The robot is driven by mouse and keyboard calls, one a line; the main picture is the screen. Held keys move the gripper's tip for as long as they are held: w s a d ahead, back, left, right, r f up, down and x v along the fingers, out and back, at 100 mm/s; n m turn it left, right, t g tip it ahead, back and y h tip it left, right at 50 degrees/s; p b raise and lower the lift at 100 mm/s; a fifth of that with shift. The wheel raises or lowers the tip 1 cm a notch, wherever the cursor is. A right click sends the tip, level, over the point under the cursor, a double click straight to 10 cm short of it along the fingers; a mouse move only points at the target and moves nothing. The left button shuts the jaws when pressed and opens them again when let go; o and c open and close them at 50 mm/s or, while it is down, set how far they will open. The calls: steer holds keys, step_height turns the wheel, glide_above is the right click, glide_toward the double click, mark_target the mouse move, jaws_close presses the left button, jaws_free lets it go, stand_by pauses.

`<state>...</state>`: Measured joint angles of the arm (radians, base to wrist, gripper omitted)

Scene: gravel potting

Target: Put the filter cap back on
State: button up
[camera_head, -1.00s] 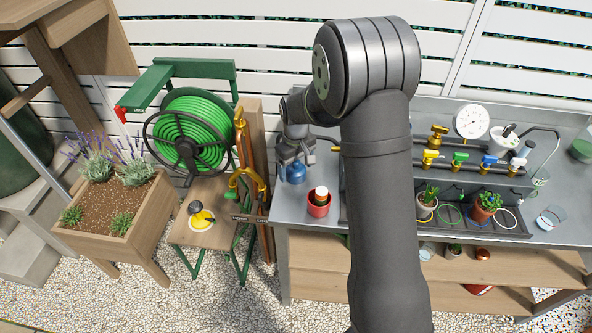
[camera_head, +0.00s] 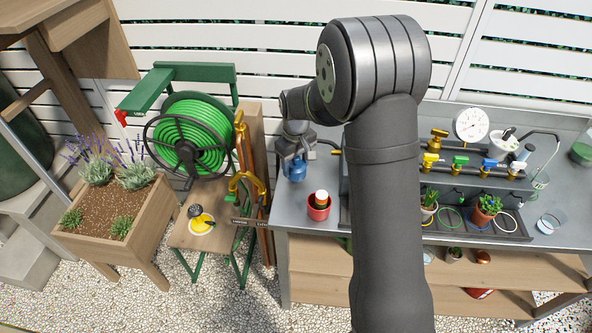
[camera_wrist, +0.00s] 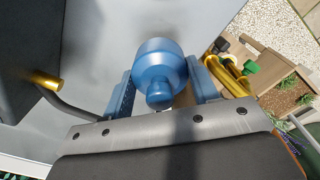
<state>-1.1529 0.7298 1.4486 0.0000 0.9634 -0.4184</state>
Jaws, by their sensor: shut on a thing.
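My gripper (camera_head: 296,163) is shut on a blue cap (camera_head: 297,172), which I take to be the filter cap, above the left end of the grey bench. In the wrist view the blue cap (camera_wrist: 159,70) has a round, wide body and a small knob towards me, and sits between the two blue fingers (camera_wrist: 160,92). The cap's far side is hidden. A brass fitting (camera_head: 336,152) is just right of the cap in the head view. It also shows at the left in the wrist view (camera_wrist: 46,80), apart from the cap.
Brass valves (camera_head: 432,160), a gauge (camera_head: 472,124) and potted plants are to the right. A hose reel (camera_head: 190,142) and a side table (camera_head: 188,238) are left.

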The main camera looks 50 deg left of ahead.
steer(key=r, duration=0.5)
steer(key=w+r, duration=0.1)
steer(key=r, duration=0.1)
steer(key=shift+w+a+r, duration=0.1)
steer(key=shift+r, duration=0.3)
steer(key=w+d+r+m, duration=0.3)
steer(key=w+r+m, duration=0.1)
steer(key=w+r, duration=0.9)
steer(key=w+d+m, duration=0.1)
steer(key=w+d, duration=0.4)
steer(key=w, duration=0.1)
steer(key=w+d+m, duration=0.1)
steer(key=w+d, duration=0.5)
steer(key=shift+d, duration=0.15)
steer(key=shift+w+d+f, duration=0.2)
steer(key=shift+d+f, duration=0.05)
steer(key=shift+f, duration=3.05)
steer(key=shift+f, duration=0.15)
